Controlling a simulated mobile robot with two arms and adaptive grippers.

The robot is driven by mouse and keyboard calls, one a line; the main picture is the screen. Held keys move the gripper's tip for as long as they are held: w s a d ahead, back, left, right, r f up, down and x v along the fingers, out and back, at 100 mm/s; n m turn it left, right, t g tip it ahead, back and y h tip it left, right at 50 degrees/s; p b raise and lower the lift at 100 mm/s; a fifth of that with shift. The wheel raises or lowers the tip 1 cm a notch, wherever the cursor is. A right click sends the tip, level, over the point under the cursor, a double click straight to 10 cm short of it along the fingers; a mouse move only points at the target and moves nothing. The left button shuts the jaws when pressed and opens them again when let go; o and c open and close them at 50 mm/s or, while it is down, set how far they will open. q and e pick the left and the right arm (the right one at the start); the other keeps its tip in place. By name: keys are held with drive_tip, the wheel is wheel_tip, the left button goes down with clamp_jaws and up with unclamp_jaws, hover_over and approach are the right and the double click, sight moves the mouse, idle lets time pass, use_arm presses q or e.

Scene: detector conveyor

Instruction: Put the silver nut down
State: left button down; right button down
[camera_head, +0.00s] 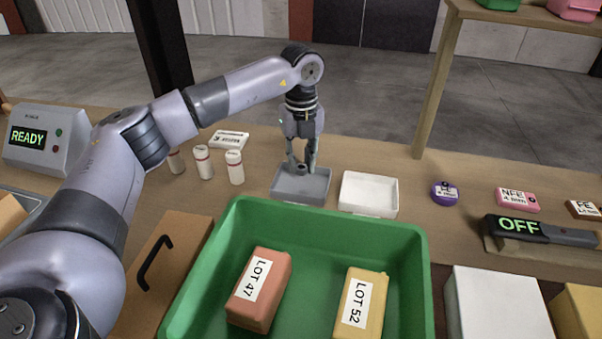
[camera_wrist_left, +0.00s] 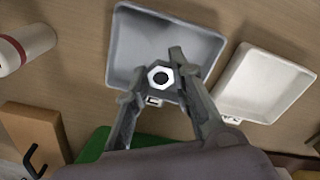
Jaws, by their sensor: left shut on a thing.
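The silver nut (camera_wrist_left: 160,76) is a small hexagonal ring with a dark hole, held between the fingertips of my left gripper (camera_head: 302,167). The left gripper points down over the shallow grey tray (camera_head: 300,189) and is shut on the nut. In the left wrist view the grey tray (camera_wrist_left: 128,45) lies behind the nut, with a small dark-marked label on its near edge. I cannot tell whether the nut touches the tray floor. My right gripper is not in view.
A white tray (camera_head: 368,193) stands just right of the grey one. The green bin (camera_head: 215,262) in front holds boxes LOT 47 (camera_head: 260,290) and LOT 52 (camera_head: 360,303). White bottles (camera_head: 235,168) stand to the left. A wand reading OFF (camera_head: 520,228) lies at right.

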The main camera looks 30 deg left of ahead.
sight(301, 166)
use_arm(q)
drive_tip(key=shift+f, duration=2.05)
drive_tip(key=shift+f, duration=0.15)
drive_tip(key=c, duration=1.4)
unclamp_jaws()
wheel_tip(301, 166, up, 12)
drive_tip(key=shift+r+b, duration=0.2)
drive_tip(key=shift+b, duration=0.15)
